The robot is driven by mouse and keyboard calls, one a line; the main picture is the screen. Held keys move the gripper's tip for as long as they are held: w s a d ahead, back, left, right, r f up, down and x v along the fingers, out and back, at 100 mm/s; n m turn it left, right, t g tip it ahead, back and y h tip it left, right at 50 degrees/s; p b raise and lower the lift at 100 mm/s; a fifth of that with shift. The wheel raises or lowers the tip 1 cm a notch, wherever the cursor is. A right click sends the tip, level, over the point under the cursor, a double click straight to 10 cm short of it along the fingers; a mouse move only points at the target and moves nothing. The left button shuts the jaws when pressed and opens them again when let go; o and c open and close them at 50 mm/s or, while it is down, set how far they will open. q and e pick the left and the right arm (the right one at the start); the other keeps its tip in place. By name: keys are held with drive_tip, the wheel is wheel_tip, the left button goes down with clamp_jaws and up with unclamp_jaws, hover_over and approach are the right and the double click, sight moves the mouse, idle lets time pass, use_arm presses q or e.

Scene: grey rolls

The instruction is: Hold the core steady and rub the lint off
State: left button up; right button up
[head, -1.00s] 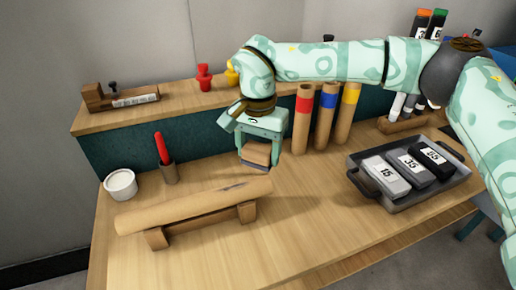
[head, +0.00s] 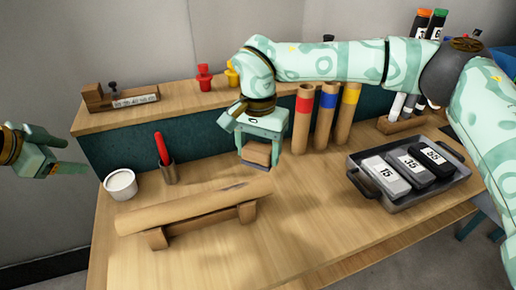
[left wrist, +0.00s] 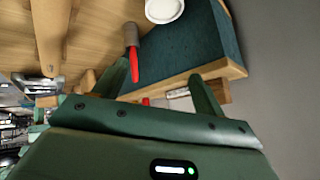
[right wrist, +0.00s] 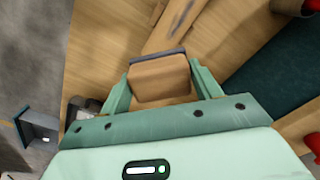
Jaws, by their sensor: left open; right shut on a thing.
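The core, a tan cardboard tube (head: 185,207), lies slightly slanted across a wooden cradle (head: 158,238). A dark grey streak (right wrist: 180,18) marks the core in the right wrist view. My right gripper (head: 257,150) is shut on a brown block with a grey pad (right wrist: 158,80), behind and above the core's right end. I cannot tell whether the pad touches the core. My left gripper (head: 76,154) is open and empty at the far left, beyond the table edge and apart from the core. The core also shows in the left wrist view (left wrist: 47,30).
A white cup (head: 120,184) and a holder with a red-handled tool (head: 163,155) stand behind the core's left end. A grey tray (head: 405,198) holds numbered blocks at the right. The front table is clear.

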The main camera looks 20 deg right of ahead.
sight(117, 220)
use_arm(q)
drive_tip(key=s+d+f+m+g, duration=0.25)
drive_tip(key=s+m+g, duration=0.25)
drive_tip(key=s, duration=0.6)
drive_tip(key=shift+m+y, duration=0.3)
drive_tip(key=shift+y, duration=0.1)
drive_tip(key=x, duration=1.2)
drive_tip(key=shift+s+a+f, duration=0.1)
drive_tip(key=shift+a, duration=0.05)
drive_tip(key=shift+c, duration=0.3)
drive_tip(key=c, duration=1.1)
drive_tip(key=shift+o, duration=0.2)
